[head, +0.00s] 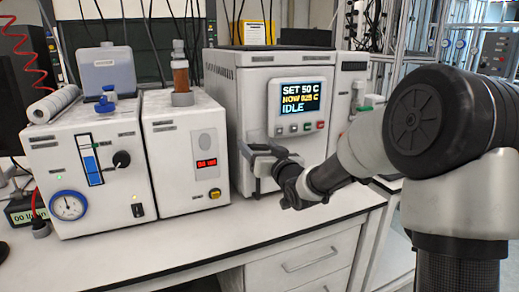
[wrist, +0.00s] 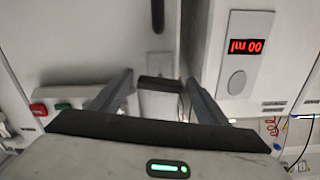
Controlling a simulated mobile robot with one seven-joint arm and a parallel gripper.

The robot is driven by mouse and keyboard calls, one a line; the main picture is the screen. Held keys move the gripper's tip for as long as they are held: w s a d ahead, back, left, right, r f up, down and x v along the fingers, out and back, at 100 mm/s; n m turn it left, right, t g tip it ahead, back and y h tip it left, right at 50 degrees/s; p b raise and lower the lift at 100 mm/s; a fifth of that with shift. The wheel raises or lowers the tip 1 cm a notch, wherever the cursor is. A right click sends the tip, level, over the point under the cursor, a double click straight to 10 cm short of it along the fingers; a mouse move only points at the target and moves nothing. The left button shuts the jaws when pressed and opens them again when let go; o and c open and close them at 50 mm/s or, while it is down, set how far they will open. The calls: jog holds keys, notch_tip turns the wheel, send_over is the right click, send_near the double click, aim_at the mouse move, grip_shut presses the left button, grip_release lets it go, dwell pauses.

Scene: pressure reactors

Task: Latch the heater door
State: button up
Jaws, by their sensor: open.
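The heater (head: 300,72) is the white unit right of centre in the head view, with a lit display reading SET 50 C, NOW 025 C, IDLE. Its front looks closed, but my gripper and arm cover the lower part. My gripper (head: 258,150) is at the lower left of the heater's front. In the wrist view my gripper (wrist: 160,82) is open, with its two grey fingers spread. A short dark bar (wrist: 160,83) on a pale block, perhaps the door's latch or handle, shows between the fingertips. I cannot tell whether the fingers touch it.
Left of the heater stands a white pump unit (head: 185,140) with a red readout and an amber bottle (head: 180,75) on top. The white bench (head: 200,240) is clear in front.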

jog(key=shift+c, duration=0.5)
jog(key=c, duration=1)
jog(key=shift+o, duration=0.3)
jog(key=shift+m, duration=0.3)
jog(key=m+p, duration=0.1)
jog(key=m, duration=0.2)
jog(key=m+p, duration=0.1)
jog(key=m, duration=0.3)
jog(key=shift+d, duration=0.1)
jog(key=m+p, duration=0.2)
jog(key=m, duration=0.2)
jog(key=shift+m, duration=0.4)
jog(key=shift+m+p, duration=0.85)
jog(key=shift+m, duration=0.95)
